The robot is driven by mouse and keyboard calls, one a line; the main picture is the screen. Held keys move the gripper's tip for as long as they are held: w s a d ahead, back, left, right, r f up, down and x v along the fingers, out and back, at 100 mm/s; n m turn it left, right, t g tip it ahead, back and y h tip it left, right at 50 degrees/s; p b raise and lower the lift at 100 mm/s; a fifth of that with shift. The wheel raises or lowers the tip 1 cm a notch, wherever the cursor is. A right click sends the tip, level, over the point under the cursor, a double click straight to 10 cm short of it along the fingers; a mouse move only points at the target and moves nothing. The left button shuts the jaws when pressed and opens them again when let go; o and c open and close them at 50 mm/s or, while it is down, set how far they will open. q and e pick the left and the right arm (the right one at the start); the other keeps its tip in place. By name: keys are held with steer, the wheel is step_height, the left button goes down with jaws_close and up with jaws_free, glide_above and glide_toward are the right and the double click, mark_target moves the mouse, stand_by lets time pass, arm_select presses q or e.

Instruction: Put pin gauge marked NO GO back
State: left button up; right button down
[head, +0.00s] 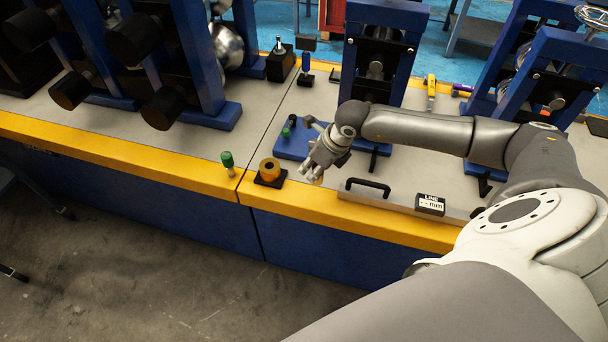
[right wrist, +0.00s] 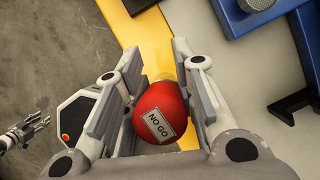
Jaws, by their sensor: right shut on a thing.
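The NO GO pin gauge shows in the right wrist view as a red rounded handle (right wrist: 160,112) with a white label reading NO GO. My right gripper (right wrist: 158,88) is shut on it, one finger on each side of the red handle. The gauge's pin end is mostly hidden. In the head view my right gripper (head: 315,170) is above the bench near its front edge, just right of an orange ring on a black base (head: 270,170); the red gauge is hidden there. My left gripper (right wrist: 36,126) shows small at the left of the right wrist view, over the floor; its jaws are unclear.
A green-handled gauge (head: 227,160) stands on the yellow front edge, left of the ring. A blue plate (head: 291,147) with small knobs lies behind my right gripper. A black handle (head: 368,185) and a marked box (head: 430,204) are to the right. Blue frames stand behind.

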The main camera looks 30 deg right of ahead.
steer(key=w+f, duration=0.1)
steer(key=w+f+b, duration=0.1)
steer(key=f, duration=0.1)
steer(key=w+f+b, duration=0.1)
steer(key=shift+a+f, duration=0.15)
steer(key=shift+a, duration=0.15)
steer(key=f, duration=0.1)
steer(key=f+b, duration=0.2)
steer(key=shift+w, duration=0.25)
arm_select(q)
steer(key=f, duration=0.5)
steer(key=shift+w+f, duration=0.2)
steer(key=shift+w, duration=0.05)
arm_select(e)
steer(key=shift+f+b, duration=0.25)
steer(key=shift+b, duration=0.15)
steer(key=c, duration=1.2)
jaws_free()
arm_select(q)
steer(key=shift+f, duration=0.2)
